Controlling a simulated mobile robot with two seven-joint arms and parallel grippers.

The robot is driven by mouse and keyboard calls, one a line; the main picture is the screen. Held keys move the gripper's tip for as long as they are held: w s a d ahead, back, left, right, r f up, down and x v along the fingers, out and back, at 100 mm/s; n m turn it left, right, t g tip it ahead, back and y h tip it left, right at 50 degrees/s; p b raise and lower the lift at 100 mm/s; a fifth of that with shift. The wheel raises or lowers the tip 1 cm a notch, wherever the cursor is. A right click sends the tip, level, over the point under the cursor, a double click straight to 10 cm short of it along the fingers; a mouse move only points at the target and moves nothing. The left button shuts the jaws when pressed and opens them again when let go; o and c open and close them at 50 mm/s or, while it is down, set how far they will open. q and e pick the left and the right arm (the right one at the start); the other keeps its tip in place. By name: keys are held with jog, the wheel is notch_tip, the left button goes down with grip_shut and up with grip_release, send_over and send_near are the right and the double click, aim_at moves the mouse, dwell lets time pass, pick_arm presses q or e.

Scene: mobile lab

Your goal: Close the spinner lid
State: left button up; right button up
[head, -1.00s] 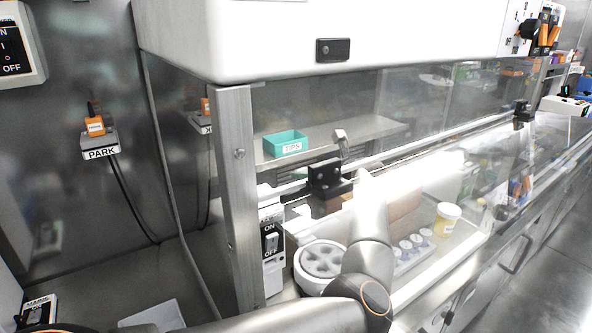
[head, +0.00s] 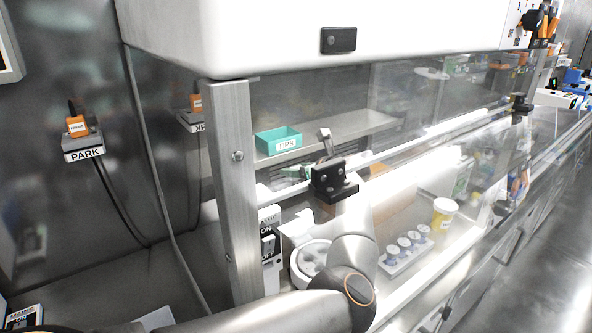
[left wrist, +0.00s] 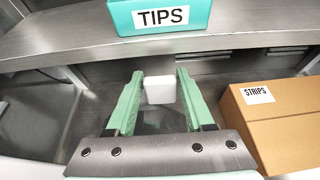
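The spinner (head: 309,262), a white round body with a pale rotor, sits inside the cabinet at the front left. Its rotor shows from above, so it stands open. My left forearm covers its right side. My left gripper (left wrist: 160,98) has green fingers, which are apart with nothing clearly held. A small white block (left wrist: 160,90) shows between and beyond the fingertips; I cannot tell whether it belongs to the lid or whether they touch it. In the head view, green fingers show partly behind a black bracket, above the spinner. My right gripper is not in view.
A teal TIPS box (head: 278,141) stands on the shelf (head: 350,132) above. A STRIPS carton (left wrist: 270,120) is close right of the gripper. A tube rack (head: 405,250) and yellow-labelled jar (head: 445,213) stand to the right. The glass front and black bracket (head: 332,180) are close.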

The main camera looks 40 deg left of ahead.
pick_arm(q)
grip_shut()
dwell(1.0)
